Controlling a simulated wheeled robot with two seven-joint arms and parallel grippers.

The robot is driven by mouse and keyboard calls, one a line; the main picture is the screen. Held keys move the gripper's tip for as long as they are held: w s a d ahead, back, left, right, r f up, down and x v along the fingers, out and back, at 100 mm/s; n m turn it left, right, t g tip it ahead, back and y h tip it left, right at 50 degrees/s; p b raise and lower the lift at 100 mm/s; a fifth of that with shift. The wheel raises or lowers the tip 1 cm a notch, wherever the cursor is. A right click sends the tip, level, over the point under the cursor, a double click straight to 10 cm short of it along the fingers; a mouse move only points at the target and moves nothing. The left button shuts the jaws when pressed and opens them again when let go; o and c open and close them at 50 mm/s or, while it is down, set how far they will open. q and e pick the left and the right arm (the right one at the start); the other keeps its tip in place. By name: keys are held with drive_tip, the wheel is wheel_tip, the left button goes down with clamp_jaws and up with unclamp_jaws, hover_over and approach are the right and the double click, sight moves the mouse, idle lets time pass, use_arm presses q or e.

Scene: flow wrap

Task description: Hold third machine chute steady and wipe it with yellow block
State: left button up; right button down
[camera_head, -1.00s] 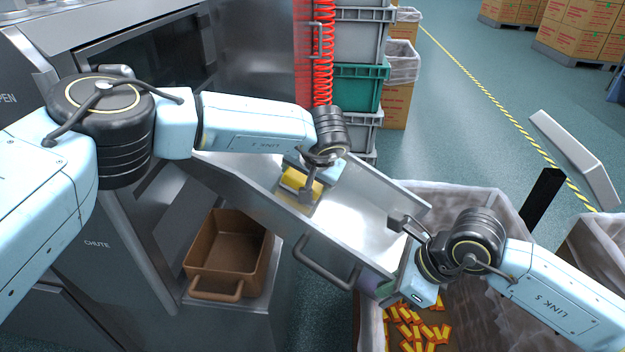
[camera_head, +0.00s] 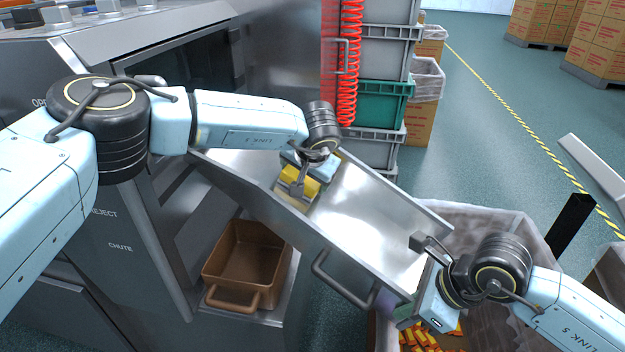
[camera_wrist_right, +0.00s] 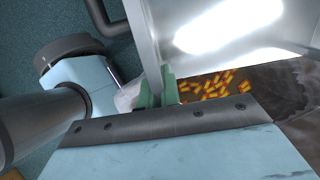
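The metal chute (camera_head: 362,218) slopes from the machine at upper left down to the lower right, with raised side walls and a bar handle (camera_head: 340,288) on its near side. My left gripper (camera_head: 301,179) is shut on the yellow block (camera_head: 290,196), which rests on the upper part of the chute floor. The arm partly covers the block. My right gripper (camera_head: 424,254) is at the chute's lower end. In the right wrist view, its green fingers (camera_wrist_right: 158,90) close on the chute's wall edge (camera_wrist_right: 146,45).
A brown bin (camera_head: 248,262) stands on a ledge left of the chute. A lined container (camera_head: 490,216) with several orange-yellow packs (camera_head: 436,338) lies below the chute's end. Stacked crates (camera_head: 378,103) and a red coiled hose (camera_head: 348,65) stand behind.

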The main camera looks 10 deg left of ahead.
use_arm(q)
drive_tip(key=shift+a+f, duration=0.15)
drive_tip(key=shift+a, duration=0.2)
drive_tip(key=shift+s+d+r, duration=0.15)
drive_tip(key=shift+d+r, duration=0.4)
drive_tip(key=shift+r, duration=0.7)
drive_tip(key=shift+s+d+r, duration=0.2)
drive_tip(key=shift+d+r, duration=0.3)
drive_tip(key=shift+r, duration=0.8)
drive_tip(key=shift+s+d+r, duration=0.15)
drive_tip(key=shift+d+r, duration=0.4)
drive_tip(key=shift+r, duration=0.7)
use_arm(e)
drive_tip(key=c, duration=1.4)
unclamp_jaws()
drive_tip(key=shift+r, duration=0.1)
drive_tip(key=shift+r, duration=4.4)
